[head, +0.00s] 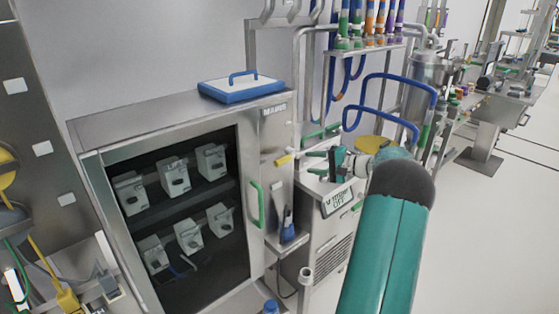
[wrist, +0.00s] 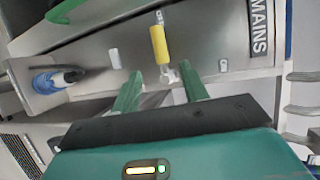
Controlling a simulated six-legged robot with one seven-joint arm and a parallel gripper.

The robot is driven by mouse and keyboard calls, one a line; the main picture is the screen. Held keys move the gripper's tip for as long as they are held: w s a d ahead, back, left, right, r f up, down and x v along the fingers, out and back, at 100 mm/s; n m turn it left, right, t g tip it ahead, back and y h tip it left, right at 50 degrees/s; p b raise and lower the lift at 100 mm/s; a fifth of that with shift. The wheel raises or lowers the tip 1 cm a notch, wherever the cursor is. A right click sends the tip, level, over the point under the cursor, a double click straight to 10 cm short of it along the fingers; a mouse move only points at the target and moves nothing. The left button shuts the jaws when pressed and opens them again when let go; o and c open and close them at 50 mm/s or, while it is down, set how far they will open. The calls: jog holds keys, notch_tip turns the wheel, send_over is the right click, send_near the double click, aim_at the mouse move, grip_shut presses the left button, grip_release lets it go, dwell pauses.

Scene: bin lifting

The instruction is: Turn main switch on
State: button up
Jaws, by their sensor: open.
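The main switch (head: 284,159) is a small yellow handle on the narrow front panel of the steel cabinet (head: 277,130), below a MAINS label (head: 273,110). In the wrist view the yellow switch (wrist: 159,44) stands out from the panel, just beyond the fingertips and roughly centred between them. My gripper (head: 309,162) is to the right of the switch in the head view, its fingers pointing at it. In the wrist view my gripper (wrist: 162,74) has its green fingers spread apart with nothing between them. I see no contact with the switch.
A green door handle (head: 257,203) is on the cabinet's glass door, below left of the switch. A blue and white lidded tray (head: 241,87) lies on top. A blue tool (head: 287,224) hangs below the switch. A box with an OFF sign (head: 338,200) stands beneath my gripper.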

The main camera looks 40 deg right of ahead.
aim_at(287, 161)
jog(key=x, duration=1.1)
jog(key=shift+w+a, duration=0.15)
jog(key=shift+w, duration=0.05)
grip_shut()
